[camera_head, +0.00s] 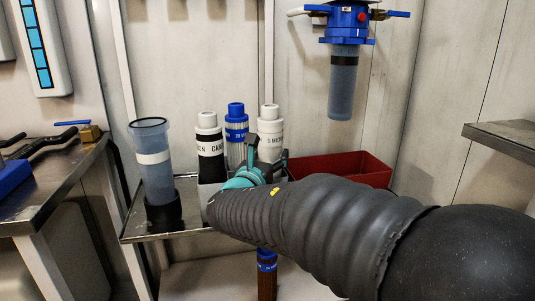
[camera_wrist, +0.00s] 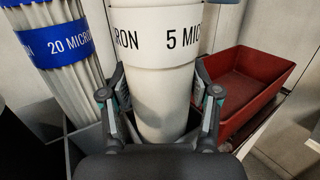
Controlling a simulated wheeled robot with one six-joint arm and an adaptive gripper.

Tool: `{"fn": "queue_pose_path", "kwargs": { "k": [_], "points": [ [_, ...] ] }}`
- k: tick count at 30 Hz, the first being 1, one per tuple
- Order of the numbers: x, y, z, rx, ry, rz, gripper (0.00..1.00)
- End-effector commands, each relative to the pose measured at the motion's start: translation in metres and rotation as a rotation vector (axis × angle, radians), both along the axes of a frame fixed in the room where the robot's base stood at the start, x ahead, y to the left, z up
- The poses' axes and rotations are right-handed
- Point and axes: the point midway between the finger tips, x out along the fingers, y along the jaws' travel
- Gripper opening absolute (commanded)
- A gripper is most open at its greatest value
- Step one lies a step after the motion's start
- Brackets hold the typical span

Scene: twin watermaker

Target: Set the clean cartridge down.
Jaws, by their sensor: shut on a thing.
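The clean cartridge is white with a "5 MICRON" label (camera_head: 270,127). It also fills the middle of the wrist view (camera_wrist: 165,75). My gripper (camera_wrist: 158,100) is shut on it, one finger on each side. It is upright at the right end of a row of cartridges, beside a blue-banded 20 micron cartridge (camera_wrist: 62,48). Grey divider walls (camera_wrist: 88,145) show near its lower part. Its bottom end is hidden by my gripper, so I cannot tell whether it touches the base. In the head view my gripper (camera_head: 262,165) is partly hidden behind my arm.
A black-banded carbon cartridge (camera_head: 209,143) stands left in the row. A clear bowl (camera_head: 155,175) stands in a black holder on the metal cart (camera_head: 145,238). A red bin (camera_head: 365,165) lies close on the right. A brown cartridge (camera_head: 267,280) is below. A blue filter head (camera_head: 350,20) hangs above.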

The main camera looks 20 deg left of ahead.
Motion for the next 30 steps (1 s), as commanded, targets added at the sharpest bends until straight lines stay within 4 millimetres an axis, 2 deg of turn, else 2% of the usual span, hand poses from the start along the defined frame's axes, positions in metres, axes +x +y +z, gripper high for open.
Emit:
{"fn": "queue_pose_path", "kwargs": {
  "k": [29, 30],
  "points": [
    [0.000, 0.000, -0.011, 0.000, -0.001, 0.000, 0.15],
    [0.000, 0.000, -0.010, 0.000, -0.001, 0.000, 0.69]
  ]
}}
